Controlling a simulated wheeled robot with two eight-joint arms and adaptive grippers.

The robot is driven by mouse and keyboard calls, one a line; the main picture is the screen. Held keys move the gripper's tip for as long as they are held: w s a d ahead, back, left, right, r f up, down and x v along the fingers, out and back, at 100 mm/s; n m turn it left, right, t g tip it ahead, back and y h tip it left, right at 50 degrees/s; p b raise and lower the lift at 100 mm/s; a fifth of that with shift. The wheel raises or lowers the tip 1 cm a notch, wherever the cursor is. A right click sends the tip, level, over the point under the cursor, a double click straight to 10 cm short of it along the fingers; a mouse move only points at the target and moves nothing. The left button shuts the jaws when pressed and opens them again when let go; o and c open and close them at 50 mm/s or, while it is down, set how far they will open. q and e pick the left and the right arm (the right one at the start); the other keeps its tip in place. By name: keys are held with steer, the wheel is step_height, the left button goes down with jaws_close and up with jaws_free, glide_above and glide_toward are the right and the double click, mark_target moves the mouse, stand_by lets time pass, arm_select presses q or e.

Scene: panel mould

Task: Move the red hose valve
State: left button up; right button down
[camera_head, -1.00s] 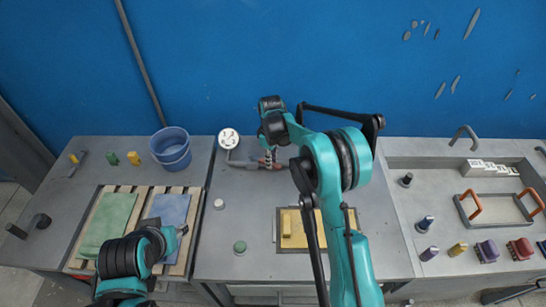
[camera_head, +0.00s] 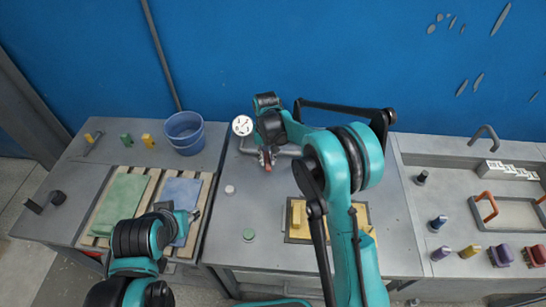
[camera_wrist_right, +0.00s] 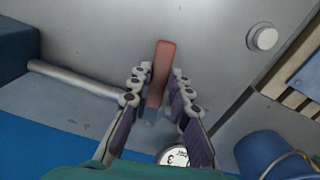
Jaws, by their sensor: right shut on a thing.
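The red hose valve handle (camera_head: 268,167) is on the grey pipe beside the round gauge (camera_head: 242,126), at the back of the middle bench. In the right wrist view the red handle (camera_wrist_right: 161,72) points away from the pipe, at a steep angle to it. My right gripper (camera_head: 266,156) is at the valve, with its fingers (camera_wrist_right: 158,98) on both sides of the handle, shut on it. The handle's base is partly hidden between the fingers. My left gripper (camera_head: 192,216) is over the blue cloth at the left, away from the valve; its jaws are too small to read.
A blue bucket (camera_head: 185,133) stands left of the gauge. A green cloth (camera_head: 120,204) and a blue cloth (camera_head: 181,193) lie on a slatted pallet. A yellow block (camera_head: 299,214) lies in a mould in front of my right arm. A sink tray with several brushes is at the right.

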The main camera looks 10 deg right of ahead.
steer(key=shift+w+a+m, duration=0.1)
steer(key=shift+a+m, duration=0.85)
steer(key=shift+m, duration=0.25)
steer(key=c, duration=1.4)
jaws_free()
step_height(320, 180, up, 12)
